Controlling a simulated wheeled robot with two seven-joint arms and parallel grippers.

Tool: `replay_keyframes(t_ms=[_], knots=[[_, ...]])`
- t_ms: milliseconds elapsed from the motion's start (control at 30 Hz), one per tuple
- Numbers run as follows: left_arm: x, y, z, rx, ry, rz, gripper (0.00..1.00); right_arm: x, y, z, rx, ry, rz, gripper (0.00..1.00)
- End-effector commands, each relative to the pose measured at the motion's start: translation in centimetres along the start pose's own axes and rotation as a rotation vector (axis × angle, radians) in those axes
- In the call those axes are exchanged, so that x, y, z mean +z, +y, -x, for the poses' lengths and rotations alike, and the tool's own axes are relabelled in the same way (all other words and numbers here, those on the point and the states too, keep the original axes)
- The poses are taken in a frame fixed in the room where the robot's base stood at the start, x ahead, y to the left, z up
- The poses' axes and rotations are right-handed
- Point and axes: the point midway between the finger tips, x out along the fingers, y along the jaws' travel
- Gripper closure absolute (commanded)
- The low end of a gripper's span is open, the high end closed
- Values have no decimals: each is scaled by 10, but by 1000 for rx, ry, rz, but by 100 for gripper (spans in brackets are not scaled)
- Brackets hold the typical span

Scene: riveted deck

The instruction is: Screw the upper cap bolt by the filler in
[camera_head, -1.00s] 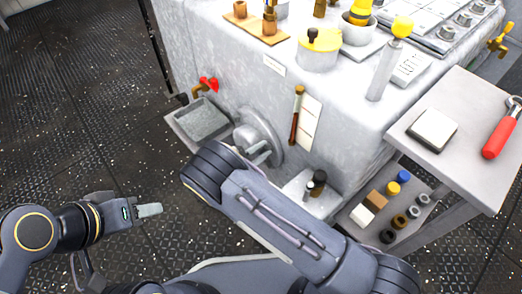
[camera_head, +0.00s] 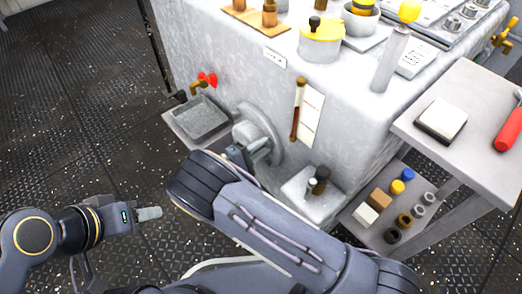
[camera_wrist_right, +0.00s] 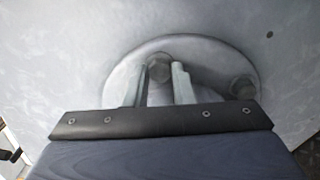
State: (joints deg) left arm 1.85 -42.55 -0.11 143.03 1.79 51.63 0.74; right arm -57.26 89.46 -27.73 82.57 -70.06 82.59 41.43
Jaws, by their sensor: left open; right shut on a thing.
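A round grey cap plate (camera_head: 272,137) sits on the side wall of the grey housing, and it fills the middle of the right wrist view (camera_wrist_right: 215,62). My right gripper (camera_head: 262,150) is at its face. In the right wrist view the two fingers of my right gripper (camera_wrist_right: 160,80) are shut on the upper cap bolt (camera_wrist_right: 159,68), whose round head shows between the tips. A second bolt (camera_wrist_right: 243,88) sits lower right on the plate, clear of the fingers. How deep the held bolt sits is hidden. My left gripper (camera_head: 150,213) is empty, low over the floor at left.
A grey tray (camera_head: 203,118) juts out below a red-handled tap (camera_head: 207,80) left of the plate. A small ledge (camera_head: 322,200) and a side table (camera_head: 475,130) with a lower shelf stand at right. Floor at left is clear.

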Motion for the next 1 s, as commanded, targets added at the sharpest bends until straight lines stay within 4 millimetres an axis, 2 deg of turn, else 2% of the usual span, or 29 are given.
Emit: replay_keyframes(t_ms=[400, 900, 933, 1000], knots=[[6, -6, -13, 0, 0, 0, 55, -1, -2, 2, -3, 3, -182, 100], [7, -6, -13, 0, 0, 0, 55, -1, -1, 2, -5, 4, -202, 100], [7, -6, -13, 0, 0, 0, 55, -1, -1, 2, -5, 4, -202, 75], [7, -6, -13, 0, 0, 0, 55, -1, -1, 2, -4, 4, -202, 66]])
